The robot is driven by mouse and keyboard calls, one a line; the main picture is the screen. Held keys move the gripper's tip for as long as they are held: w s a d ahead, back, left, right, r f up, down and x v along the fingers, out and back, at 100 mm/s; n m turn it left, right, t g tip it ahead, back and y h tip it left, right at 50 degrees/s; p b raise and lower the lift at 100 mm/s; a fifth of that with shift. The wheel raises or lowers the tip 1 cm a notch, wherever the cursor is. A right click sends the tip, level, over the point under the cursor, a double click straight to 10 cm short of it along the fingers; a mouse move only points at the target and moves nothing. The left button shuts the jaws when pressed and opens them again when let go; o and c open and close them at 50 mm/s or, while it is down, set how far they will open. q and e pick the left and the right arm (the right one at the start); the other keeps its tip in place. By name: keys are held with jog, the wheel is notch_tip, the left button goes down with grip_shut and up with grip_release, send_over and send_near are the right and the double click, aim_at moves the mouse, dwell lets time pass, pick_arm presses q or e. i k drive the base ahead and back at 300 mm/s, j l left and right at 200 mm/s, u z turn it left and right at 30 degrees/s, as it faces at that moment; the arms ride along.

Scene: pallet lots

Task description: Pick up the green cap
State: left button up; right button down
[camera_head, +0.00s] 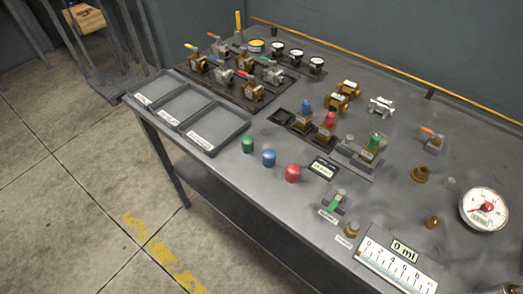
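A small green cap (247,144) stands upright on the grey workbench near its front edge, just right of the trays. A blue cap (268,158) and a red cap (292,173) stand in a slanting row to its right, apart from it. Another green top (376,139) sits on a brass fitting farther right. Neither of my grippers shows clearly in the head view. Nothing touches the green cap.
Three shallow grey trays (244,128) lie at the bench's left end. Brass valves stand on a dark board (181,72) behind them. A round dial gauge (484,209) and a white scale plate (397,262) lie at right. Bench space behind the caps is partly clear.

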aim_at(247, 142)
jog(key=i+j+z, duration=0.35)
jog(key=j+z, duration=0.35)
jog(key=j, duration=0.15)
jog(key=i+j+z, duration=0.15)
jog(key=j+z, duration=0.2)
jog(key=j, duration=0.2)
jog(key=j+z, duration=0.35)
jog(key=j, duration=0.15)
